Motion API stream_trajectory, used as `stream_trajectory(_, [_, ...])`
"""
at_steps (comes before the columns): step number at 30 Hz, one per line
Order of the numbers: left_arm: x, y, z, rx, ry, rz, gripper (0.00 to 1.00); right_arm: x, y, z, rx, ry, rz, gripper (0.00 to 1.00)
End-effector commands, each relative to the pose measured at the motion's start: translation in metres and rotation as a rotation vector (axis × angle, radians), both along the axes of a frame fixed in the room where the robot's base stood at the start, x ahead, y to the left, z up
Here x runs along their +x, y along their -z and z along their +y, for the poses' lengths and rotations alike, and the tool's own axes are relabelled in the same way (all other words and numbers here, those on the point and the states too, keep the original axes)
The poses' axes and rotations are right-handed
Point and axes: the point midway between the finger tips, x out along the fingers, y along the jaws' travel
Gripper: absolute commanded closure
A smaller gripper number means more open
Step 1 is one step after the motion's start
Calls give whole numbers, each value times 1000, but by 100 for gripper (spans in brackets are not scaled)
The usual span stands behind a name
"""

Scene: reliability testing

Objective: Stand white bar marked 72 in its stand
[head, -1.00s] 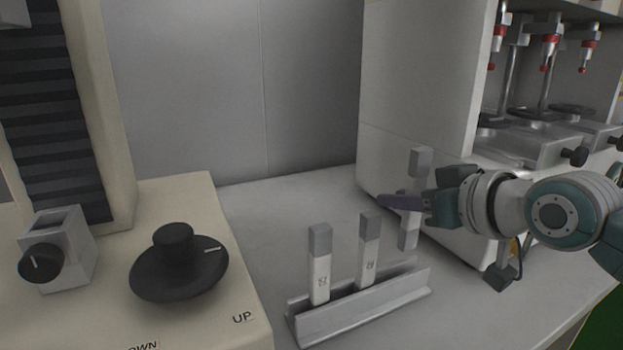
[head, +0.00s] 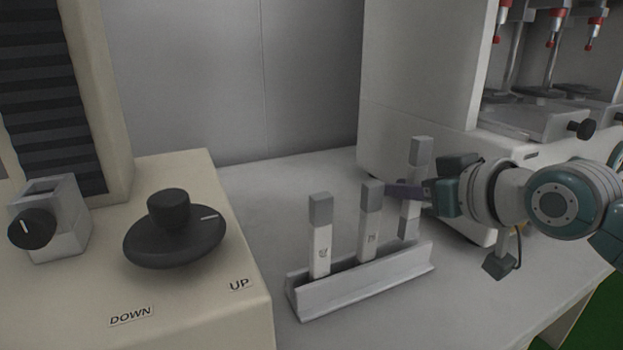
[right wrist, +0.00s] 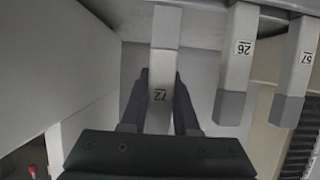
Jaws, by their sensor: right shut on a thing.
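The white bar marked 72 (head: 415,187) has grey ends and is upright. My right gripper (head: 408,192) is shut on its middle; the fingers also show around the bar in the right wrist view (right wrist: 159,104). The grey stand (head: 350,290) is a long slotted rail on the bench. The held bar's lower end is at the rail's right end; I cannot tell whether it is in the slot or just above. Two similar bars stand in the rail: one marked 26 (head: 370,235) in the middle and one marked 57 (head: 319,245) at left. My left gripper is not in view.
A beige machine (head: 190,310) with a black knob (head: 175,235) stands left of the stand. A large white machine (head: 415,80) with red-tipped spindles is behind and right of my right gripper. Bench (head: 270,195) behind the stand is clear.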

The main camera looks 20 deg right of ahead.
Motion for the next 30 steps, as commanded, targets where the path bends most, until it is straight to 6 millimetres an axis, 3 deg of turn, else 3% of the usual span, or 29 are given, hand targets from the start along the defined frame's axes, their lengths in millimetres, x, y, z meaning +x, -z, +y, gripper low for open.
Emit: stream_trajectory(30, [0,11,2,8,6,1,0,0,18,0,-1,0,0,100])
